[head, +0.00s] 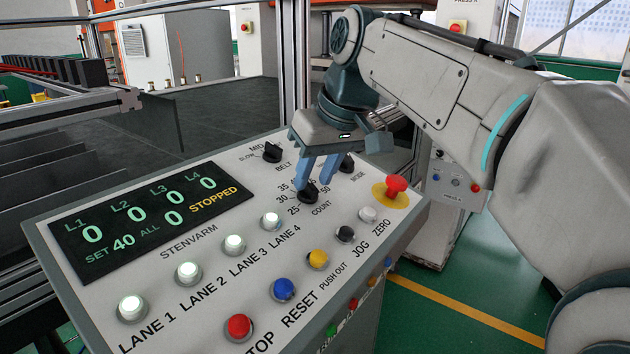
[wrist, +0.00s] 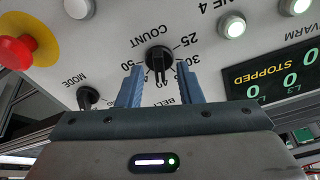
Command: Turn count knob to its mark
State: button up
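The black count knob (head: 308,194) sits on the sloped panel above the word COUNT, with numbers around it from 25 to 50. In the wrist view the knob (wrist: 159,60) shows its raised grip pointing down the picture, towards the partly hidden numbers near 40. My gripper (head: 314,184) is open, its two blue fingers apart. In the wrist view my gripper (wrist: 159,68) has one fingertip on each side of the knob, with a gap on both sides. Contact is not visible. The display (head: 151,222) reads SET 40, zeros and STOPPED.
The black belt knob (head: 272,152) and mode knob (head: 346,163) stand close to my gripper. A red mushroom button (head: 396,187) on a yellow disc is at the right. White lane buttons (head: 234,244) and coloured push buttons (head: 284,289) cover the nearer panel.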

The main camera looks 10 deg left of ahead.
jog(key=shift+x, duration=0.8)
jog(key=shift+d, duration=0.1)
grip_shut()
jog(key=shift+r+m, duration=0.1)
jog(key=shift+m, duration=0.3)
jog(key=shift+m+p, duration=0.65)
jog(key=shift+m, duration=0.35)
jog(key=m+h+p, duration=0.1)
jog(key=m+p, duration=0.1)
jog(key=m, duration=0.3)
jog(key=shift+m, duration=0.3)
jog(key=m+p, duration=0.2)
jog(key=m, duration=0.2)
jog(key=shift+a+m+h+p, duration=0.1)
jog(key=shift+m+h+p, duration=0.15)
jog(key=shift+m, duration=0.6)
jog(key=shift+a+m+h+p, duration=0.15)
jog(key=shift+m+p, duration=0.05)
jog(key=shift+m, duration=0.65)
